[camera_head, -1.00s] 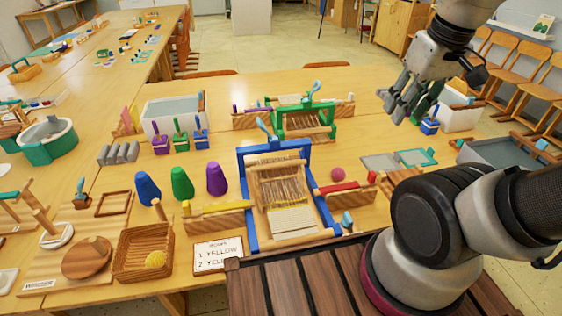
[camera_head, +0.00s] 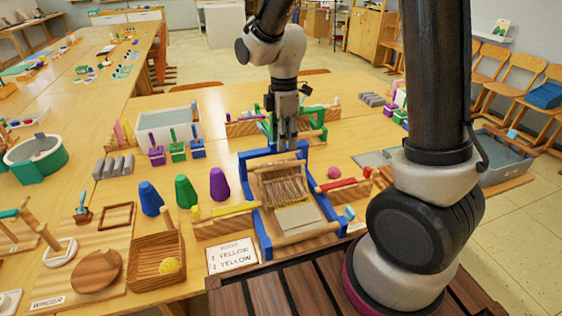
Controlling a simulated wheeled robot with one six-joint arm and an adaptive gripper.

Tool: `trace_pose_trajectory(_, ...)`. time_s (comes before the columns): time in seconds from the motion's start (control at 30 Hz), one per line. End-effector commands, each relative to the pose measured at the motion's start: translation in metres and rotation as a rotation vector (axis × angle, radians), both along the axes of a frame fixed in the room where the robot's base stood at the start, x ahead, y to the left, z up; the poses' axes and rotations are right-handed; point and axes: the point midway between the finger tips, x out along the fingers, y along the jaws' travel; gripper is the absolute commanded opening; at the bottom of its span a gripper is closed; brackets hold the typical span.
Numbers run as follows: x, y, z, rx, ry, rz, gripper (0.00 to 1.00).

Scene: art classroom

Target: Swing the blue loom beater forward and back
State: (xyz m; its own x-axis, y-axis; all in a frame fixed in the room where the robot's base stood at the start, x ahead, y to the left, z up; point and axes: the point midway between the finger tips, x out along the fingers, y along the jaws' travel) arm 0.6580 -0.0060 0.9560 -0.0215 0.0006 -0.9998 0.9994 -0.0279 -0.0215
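The blue loom (camera_head: 260,226) stands on the near table, with pale threads and a woven patch between its blue side rails. Its blue beater bar (camera_head: 257,153) crosses the far end of the frame. My gripper (camera_head: 287,146) points straight down at this bar, right of its middle. The fingers look close together, and I cannot tell whether they grip anything. The green loom (camera_head: 316,116) stands just behind, partly hidden by my gripper.
Blue, green and purple cones (camera_head: 186,192) stand left of the loom. A sign (camera_head: 232,256) reading YELLOW lies in front. A red shuttle piece (camera_head: 338,184) and pink ball (camera_head: 334,173) sit to the right.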

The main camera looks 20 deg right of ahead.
Motion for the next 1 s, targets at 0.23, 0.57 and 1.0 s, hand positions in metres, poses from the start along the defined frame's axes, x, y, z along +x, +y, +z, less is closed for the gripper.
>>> trace_pose_trajectory(0.23, -0.002, -0.001, -0.027, -0.001, 0.004, 0.031, 0.35)
trace_pose_trajectory(0.57, -0.003, 0.0, -0.073, 0.0, 0.002, 0.029, 0.35)
trace_pose_trajectory(1.0, -0.002, 0.0, -0.077, 0.001, 0.001, 0.028, 0.15)
